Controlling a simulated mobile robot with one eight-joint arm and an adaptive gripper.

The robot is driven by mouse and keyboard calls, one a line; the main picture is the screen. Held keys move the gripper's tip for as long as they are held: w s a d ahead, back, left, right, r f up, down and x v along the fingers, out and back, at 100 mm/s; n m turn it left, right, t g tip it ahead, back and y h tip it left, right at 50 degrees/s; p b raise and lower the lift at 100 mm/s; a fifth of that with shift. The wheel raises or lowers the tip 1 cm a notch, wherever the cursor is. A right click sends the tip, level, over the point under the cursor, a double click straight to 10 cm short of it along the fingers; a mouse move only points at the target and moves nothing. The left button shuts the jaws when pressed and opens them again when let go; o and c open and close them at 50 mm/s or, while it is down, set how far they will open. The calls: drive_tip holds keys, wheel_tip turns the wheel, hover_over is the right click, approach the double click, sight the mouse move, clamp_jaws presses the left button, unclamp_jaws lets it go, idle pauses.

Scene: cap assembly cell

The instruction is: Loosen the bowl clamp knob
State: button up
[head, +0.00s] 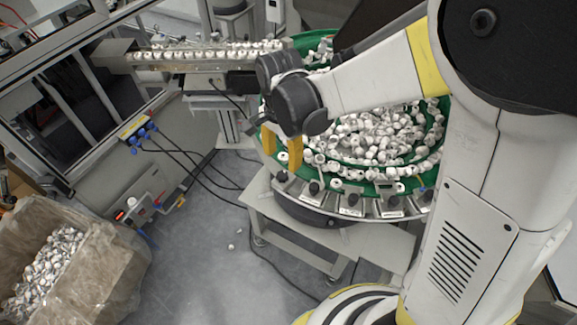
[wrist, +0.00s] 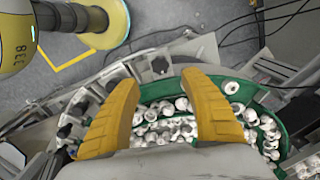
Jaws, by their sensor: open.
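Several black clamp knobs sit on metal brackets around the outer rim of the green bowl (head: 330,173). In the head view, one knob (head: 282,176) is just below my gripper (head: 282,158), and another knob (head: 314,187) is to its right. My gripper is open and empty, with two yellow fingers pointing down over the bowl's near left rim. In the wrist view, one black knob (wrist: 160,65) shows between and beyond the fingertips (wrist: 158,80), apart from both. Other knobs (wrist: 113,84) line the rim to the left. Which knob is the task's one, I cannot tell.
The bowl holds many white caps (head: 370,140) and stands on a grey metal stand (head: 375,243). A feed rail (head: 205,56) with caps runs left from the bowl. A lined bin (head: 105,270) stands lower left. Cables (head: 215,185) cross the otherwise mostly clear floor.

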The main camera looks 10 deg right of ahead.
sight(283, 174)
wheel_tip(283, 174, down, 8)
drive_tip(key=shift+r+b, duration=0.1)
drive_tip(key=shift+b, duration=0.45)
clamp_jaws()
